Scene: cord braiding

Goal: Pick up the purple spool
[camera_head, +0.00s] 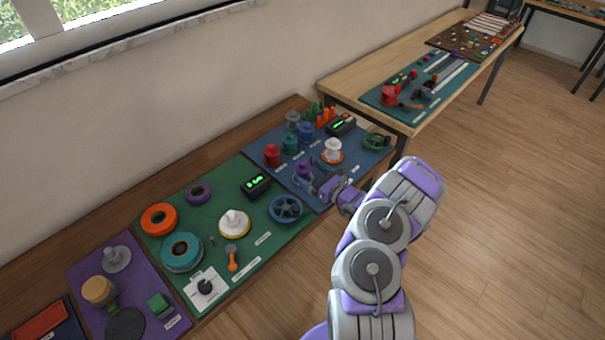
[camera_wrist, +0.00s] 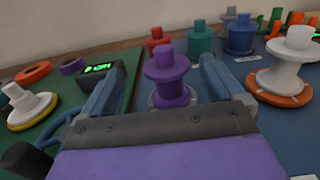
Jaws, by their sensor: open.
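The purple spool (camera_wrist: 170,75) stands upright on the blue mat in the wrist view, in the middle of the picture. My gripper (camera_wrist: 160,80) is open, with one blue-grey finger on each side of the spool and a gap visible on both sides. The spool's lower rim is partly hidden behind the gripper's dark front edge.
Red (camera_head: 272,155), teal (camera_head: 290,144) and blue (camera_head: 306,132) spools stand behind. A white spool on an orange base (camera_head: 332,151) stands to the right. A black display box (camera_wrist: 98,80) sits left on the green mat. A blue wheel (camera_head: 285,209) lies in front.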

